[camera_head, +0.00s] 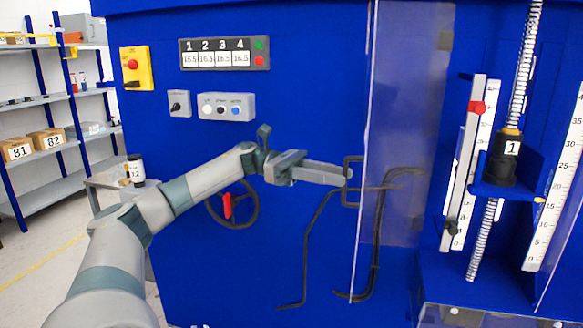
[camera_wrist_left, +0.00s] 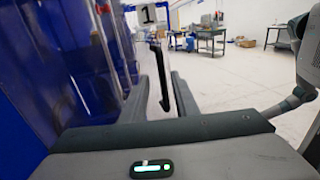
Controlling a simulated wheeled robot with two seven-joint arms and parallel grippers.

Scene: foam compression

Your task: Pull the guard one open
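Guard one is a clear panel (camera_head: 408,110) on the front of the blue machine, with a black bracket handle (camera_head: 346,198) at its left edge. My left gripper (camera_head: 346,174) reaches in from the left, its fingertips at the handle. In the left wrist view the fingers stand apart, and the dark handle bar (camera_wrist_left: 160,78) shows between them, below a plate marked 1 (camera_wrist_left: 148,14). I cannot tell whether either finger touches the bar. My right gripper is not in view.
The blue machine front (camera_head: 280,120) carries a display panel (camera_head: 225,54), a red-handled wheel (camera_head: 230,206) and bent black rods (camera_head: 306,250). A spring column with a black block marked 1 (camera_head: 502,165) stands right of the panel. Shelves (camera_head: 40,130) stand at far left.

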